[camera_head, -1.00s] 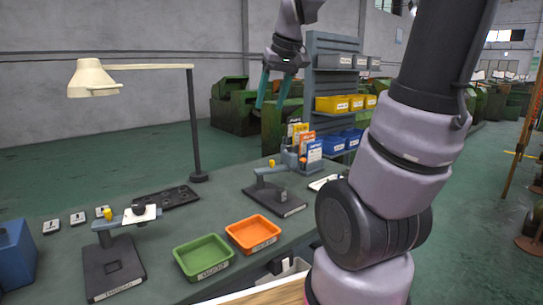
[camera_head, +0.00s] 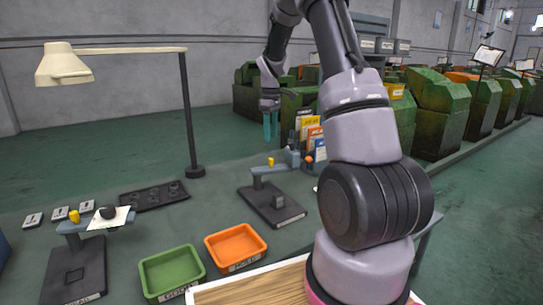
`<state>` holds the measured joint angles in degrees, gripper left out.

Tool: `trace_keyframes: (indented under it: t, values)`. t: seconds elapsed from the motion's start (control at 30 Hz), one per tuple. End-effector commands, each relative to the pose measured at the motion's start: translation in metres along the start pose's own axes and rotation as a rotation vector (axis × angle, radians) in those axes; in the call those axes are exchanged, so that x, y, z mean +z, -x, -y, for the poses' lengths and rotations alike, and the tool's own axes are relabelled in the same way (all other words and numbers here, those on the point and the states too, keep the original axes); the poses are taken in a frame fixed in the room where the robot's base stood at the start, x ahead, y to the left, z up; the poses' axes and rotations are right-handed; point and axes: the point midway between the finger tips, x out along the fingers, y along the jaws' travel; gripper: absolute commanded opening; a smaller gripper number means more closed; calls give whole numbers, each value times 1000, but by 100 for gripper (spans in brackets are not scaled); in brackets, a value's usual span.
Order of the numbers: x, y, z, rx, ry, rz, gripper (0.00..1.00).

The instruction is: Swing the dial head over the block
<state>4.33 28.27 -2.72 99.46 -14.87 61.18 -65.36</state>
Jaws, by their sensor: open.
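A left gauge stand (camera_head: 75,272) has a dark base with a small square mark. Its grey arm reaches right past the base and bears a yellow knob (camera_head: 74,216), a dark round dial head (camera_head: 108,212) and a white card (camera_head: 112,222). A second stand (camera_head: 272,208) further back right has a similar grey arm and yellow knob (camera_head: 270,161). A small grey block (camera_head: 278,201) shows on its base. My gripper (camera_head: 271,125), with teal fingers, points down above and behind the second stand. It is open, empty and apart from both stands.
Green (camera_head: 172,272) and orange (camera_head: 236,246) trays lie at the bench's front. A lamp (camera_head: 190,115) stands behind, near a dark tray (camera_head: 153,195). Upright cards (camera_head: 309,133) stand close right of my gripper. Small labelled tiles (camera_head: 60,213) lie at left.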

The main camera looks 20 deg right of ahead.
Motion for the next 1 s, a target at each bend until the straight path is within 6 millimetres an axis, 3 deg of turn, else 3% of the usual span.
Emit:
trace_keyframes:
  t: [0.3,0.43,0.6,0.9,1.0]
  values:
    - [1,-62,1,-4,-2,3,57]
    - [0,-79,1,-2,-2,2,57]
    - [0,-91,1,0,-2,0,57]
    - [0,-93,1,0,-3,0,57]
    - [0,-93,1,0,-3,0,19]
